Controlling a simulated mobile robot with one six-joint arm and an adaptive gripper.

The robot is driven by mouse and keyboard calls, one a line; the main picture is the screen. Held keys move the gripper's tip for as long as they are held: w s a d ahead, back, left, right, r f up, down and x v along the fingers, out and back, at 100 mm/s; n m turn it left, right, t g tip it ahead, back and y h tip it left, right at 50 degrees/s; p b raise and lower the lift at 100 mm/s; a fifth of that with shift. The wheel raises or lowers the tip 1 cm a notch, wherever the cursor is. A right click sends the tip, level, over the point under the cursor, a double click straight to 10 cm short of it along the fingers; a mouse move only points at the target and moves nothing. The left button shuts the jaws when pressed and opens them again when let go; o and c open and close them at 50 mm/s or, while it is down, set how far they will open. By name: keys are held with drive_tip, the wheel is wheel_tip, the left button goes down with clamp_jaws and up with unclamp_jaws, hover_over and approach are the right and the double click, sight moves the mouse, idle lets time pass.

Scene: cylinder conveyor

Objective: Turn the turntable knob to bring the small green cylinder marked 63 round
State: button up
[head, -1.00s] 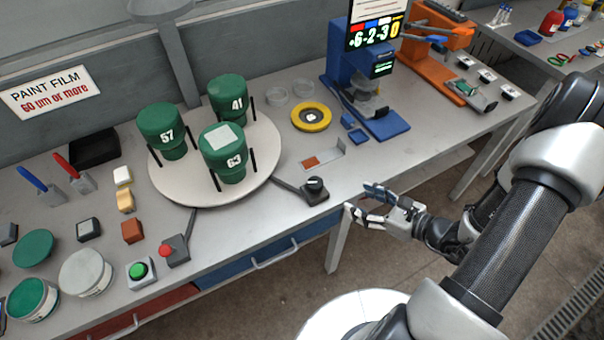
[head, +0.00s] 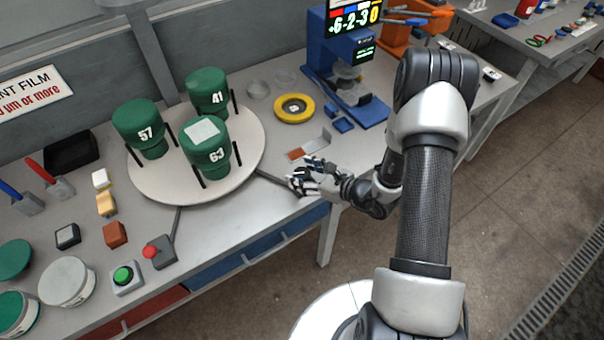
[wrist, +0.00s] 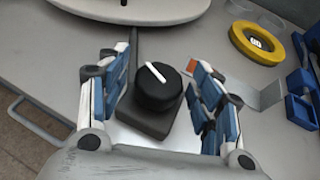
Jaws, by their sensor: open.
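The round turntable (head: 225,180) carries three green cylinders. The one marked 63 (head: 208,150) stands at its front with a pale square on top. The ones marked 57 (head: 140,127) and 41 (head: 207,92) stand at the left and the back. The black knob (wrist: 157,87), with a white pointer line, sits on a dark base between my fingers in the wrist view. My gripper (wrist: 155,92) is open around it, with a gap visible on both sides. In the head view my gripper (head: 302,178) covers the knob.
A yellow ring (head: 293,108) and a blue measuring stand (head: 340,65) are behind my gripper. A small metal bracket (head: 312,148) lies close behind it. A red button box (head: 158,252) and green button box (head: 125,277) stand at the front left.

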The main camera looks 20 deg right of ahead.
drive_tip(key=shift+w+a+f, duration=0.15)
drive_tip(key=shift+w+a, duration=0.15)
drive_tip(key=shift+w, duration=0.05)
drive_tip(key=c, duration=1)
